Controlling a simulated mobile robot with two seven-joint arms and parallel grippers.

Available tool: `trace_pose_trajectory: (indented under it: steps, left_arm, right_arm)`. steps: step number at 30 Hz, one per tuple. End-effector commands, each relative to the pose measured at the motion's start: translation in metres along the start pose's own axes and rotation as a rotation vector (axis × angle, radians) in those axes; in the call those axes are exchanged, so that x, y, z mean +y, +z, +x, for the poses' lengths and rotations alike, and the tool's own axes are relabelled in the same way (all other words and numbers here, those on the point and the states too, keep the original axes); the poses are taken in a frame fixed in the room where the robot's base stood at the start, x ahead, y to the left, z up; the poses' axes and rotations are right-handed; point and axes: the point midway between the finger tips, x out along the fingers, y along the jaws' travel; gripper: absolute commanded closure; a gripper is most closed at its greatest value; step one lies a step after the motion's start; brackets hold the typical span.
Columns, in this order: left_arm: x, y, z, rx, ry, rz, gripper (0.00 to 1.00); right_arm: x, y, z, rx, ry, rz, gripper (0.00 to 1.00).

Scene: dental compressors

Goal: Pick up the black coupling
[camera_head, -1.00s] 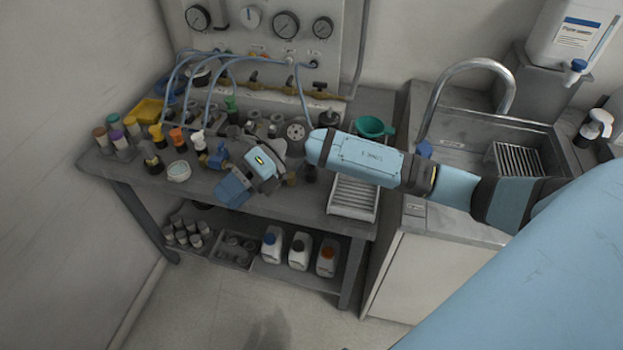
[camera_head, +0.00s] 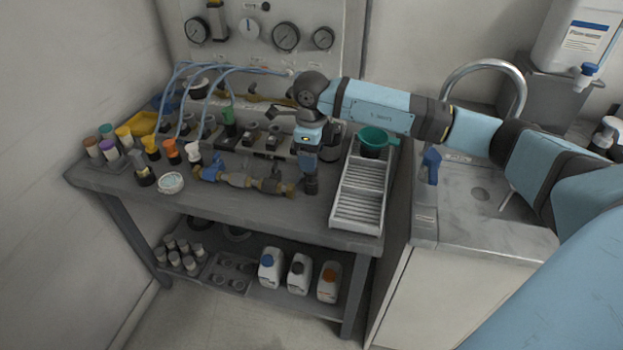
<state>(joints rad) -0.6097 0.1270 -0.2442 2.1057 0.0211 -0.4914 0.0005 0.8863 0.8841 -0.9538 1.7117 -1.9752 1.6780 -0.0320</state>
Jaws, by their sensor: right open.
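My right gripper (camera_head: 311,187) points down over the front right part of the grey bench, just right of a brass valve assembly (camera_head: 248,180). It is open, and I see nothing held in it. I cannot single out the black coupling with certainty. A small dark fitting with a yellowish top (camera_head: 146,174) stands at the bench's left front, and several dark fittings sit in a row behind the valve assembly. My right wrist and forearm hide part of the bench's back right. My left gripper is not in view.
A white ribbed tray (camera_head: 345,222) and a green funnel (camera_head: 373,137) are right of the gripper. Colored-top fittings and a white dish (camera_head: 171,182) stand on the left. A gauge panel (camera_head: 268,65) with blue hoses is behind. The sink (camera_head: 480,165) is at right.

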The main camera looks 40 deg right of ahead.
Motion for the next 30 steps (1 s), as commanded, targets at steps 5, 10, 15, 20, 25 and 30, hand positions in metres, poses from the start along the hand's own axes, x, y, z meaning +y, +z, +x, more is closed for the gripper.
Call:
trace_pose_trajectory:
  steps: [5,10,15,20,25,30]
  left_arm:
    - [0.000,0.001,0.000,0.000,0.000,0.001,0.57]
    - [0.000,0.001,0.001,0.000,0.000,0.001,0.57]
    - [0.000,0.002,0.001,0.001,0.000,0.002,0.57]
    - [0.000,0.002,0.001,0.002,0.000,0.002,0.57]
    - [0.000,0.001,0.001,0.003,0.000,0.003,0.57]
    - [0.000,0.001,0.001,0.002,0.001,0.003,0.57]
  right_arm:
    - [0.000,0.000,0.013,-0.001,0.001,-0.001,0.33]
    - [0.000,0.000,0.027,0.001,0.003,-0.001,0.33]
    - [-0.001,0.001,0.054,0.000,0.004,0.000,0.33]
    - [-0.002,0.000,0.064,-0.001,0.001,-0.001,0.33]
    - [-0.002,0.001,0.064,-0.002,0.001,-0.001,0.37]
    - [-0.002,0.001,0.064,-0.002,0.001,-0.001,0.76]
